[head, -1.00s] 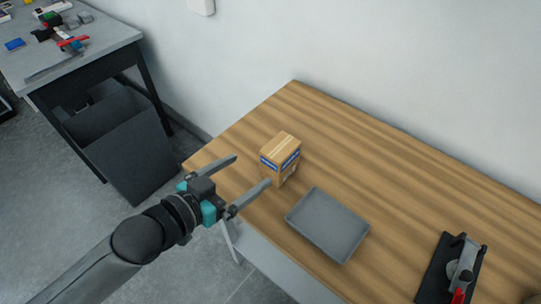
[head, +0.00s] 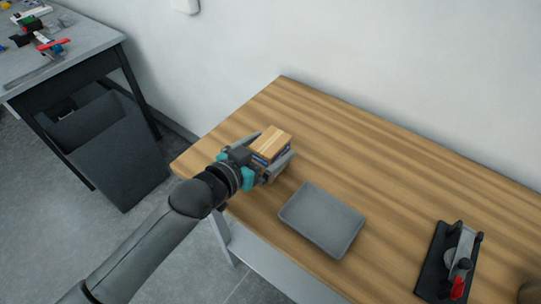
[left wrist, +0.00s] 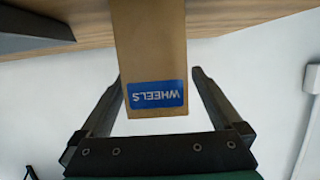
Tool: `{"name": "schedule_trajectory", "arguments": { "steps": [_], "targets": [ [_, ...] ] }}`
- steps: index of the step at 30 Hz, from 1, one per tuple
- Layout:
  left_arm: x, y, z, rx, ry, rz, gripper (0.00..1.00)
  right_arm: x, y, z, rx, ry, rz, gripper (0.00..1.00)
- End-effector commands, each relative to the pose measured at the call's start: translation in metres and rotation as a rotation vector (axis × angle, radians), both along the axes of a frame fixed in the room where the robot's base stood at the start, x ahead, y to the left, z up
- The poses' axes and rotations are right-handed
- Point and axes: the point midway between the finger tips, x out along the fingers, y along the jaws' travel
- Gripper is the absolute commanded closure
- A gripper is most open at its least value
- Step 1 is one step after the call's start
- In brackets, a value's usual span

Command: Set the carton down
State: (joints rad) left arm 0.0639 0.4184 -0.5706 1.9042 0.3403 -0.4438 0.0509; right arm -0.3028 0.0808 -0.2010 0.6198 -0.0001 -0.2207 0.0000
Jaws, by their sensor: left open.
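The carton (head: 272,143) is a small tan box with a pale tape strip and a blue band. It appears to stand upright on the wooden table near its left end; its base is partly hidden by my gripper. My left gripper (head: 279,145) is open with its fingers on either side of it. In the left wrist view the carton (left wrist: 156,50) comes down between the spread fingers, its blue WHEELS label upside down, with a visible gap on both sides. My right gripper is not in view.
A shallow grey tray (head: 321,219) lies on the wooden table (head: 380,160) right of the carton. A black device with a red handle (head: 450,262) stands further right. A dark bin (head: 115,160) and a cluttered grey table (head: 75,60) are at the left. The table's back is clear.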

Motion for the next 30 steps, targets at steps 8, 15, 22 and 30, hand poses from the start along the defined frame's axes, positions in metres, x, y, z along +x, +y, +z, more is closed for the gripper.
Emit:
{"name": "schedule_trajectory", "arguments": {
  "steps": [8, 15, 22, 30],
  "targets": [
    [0.024, -0.021, -0.012, 0.000, -0.001, 0.000, 0.00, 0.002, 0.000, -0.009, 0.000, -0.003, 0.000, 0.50],
    [0.025, -0.022, -0.012, 0.000, -0.001, -0.001, 0.00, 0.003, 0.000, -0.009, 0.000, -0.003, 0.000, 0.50],
    [0.025, -0.022, -0.012, 0.001, 0.000, -0.001, 0.22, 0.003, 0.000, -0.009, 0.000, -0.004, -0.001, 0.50],
    [0.025, -0.021, -0.012, 0.001, 0.000, -0.001, 0.53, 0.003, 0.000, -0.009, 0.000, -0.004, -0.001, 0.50]
  ]
}}
